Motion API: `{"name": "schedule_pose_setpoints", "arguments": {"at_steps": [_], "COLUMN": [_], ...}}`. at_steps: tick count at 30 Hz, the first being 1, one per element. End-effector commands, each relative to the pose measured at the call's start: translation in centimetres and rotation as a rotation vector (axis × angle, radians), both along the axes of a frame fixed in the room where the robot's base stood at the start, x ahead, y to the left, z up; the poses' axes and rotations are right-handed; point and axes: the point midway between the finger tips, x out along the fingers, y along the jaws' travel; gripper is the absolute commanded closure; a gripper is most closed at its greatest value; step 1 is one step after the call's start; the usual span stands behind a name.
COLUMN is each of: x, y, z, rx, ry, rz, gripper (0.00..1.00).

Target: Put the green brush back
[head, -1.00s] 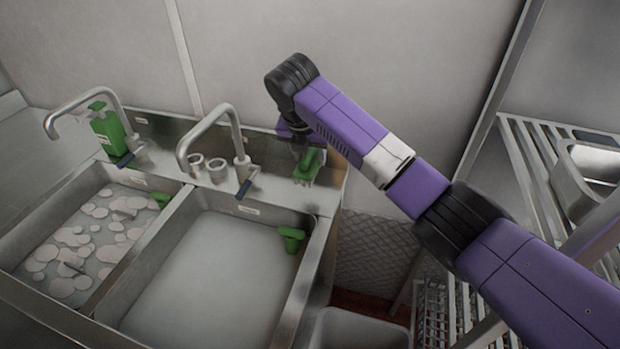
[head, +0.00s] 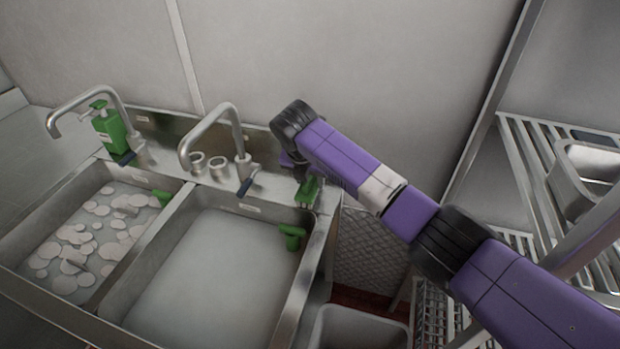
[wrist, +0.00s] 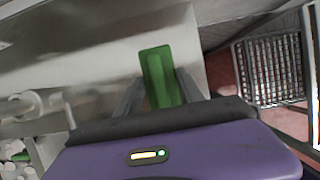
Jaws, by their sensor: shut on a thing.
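The green brush (head: 307,190) is at the back right corner of the sink unit, on or just above the steel ledge; I cannot tell if it touches. My gripper (head: 302,174) is above it and shut on it, mostly hidden behind my wrist in the head view. In the wrist view the green brush (wrist: 160,76) lies between the two grey fingers of my gripper (wrist: 160,92), with its flat green top showing. Its underside is hidden there.
A faucet (head: 225,135) and two metal cups (head: 208,164) stand left on the ledge. A green soap bottle (head: 108,130) is farther left. A wire rack (wrist: 268,70) stands right.

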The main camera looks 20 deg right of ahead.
Motion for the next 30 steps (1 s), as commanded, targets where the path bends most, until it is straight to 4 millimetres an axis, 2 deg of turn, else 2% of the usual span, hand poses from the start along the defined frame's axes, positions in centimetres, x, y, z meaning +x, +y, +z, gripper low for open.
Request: {"name": "schedule_pose_setpoints", "arguments": {"at_steps": [2,3,5,6,14,19,30], "x": [0.0,0.0,0.0,0.0,0.0,-0.2,-2.3], "y": [0.0,0.0,0.0,0.0,0.0,0.2,1.8], "z": [-0.3,-0.2,-0.2,-0.2,-0.1,0.8,7.3], "rx": [0.001,0.001,0.001,0.001,0.0,0.001,0.002], "ry": [0.001,0.001,0.001,0.001,0.0,-0.001,-0.002], "rz": [0.0,0.0,0.0,0.0,0.0,0.001,0.001], "gripper": [0.93,0.47,0.35,0.33,0.33,0.33,0.33]}}
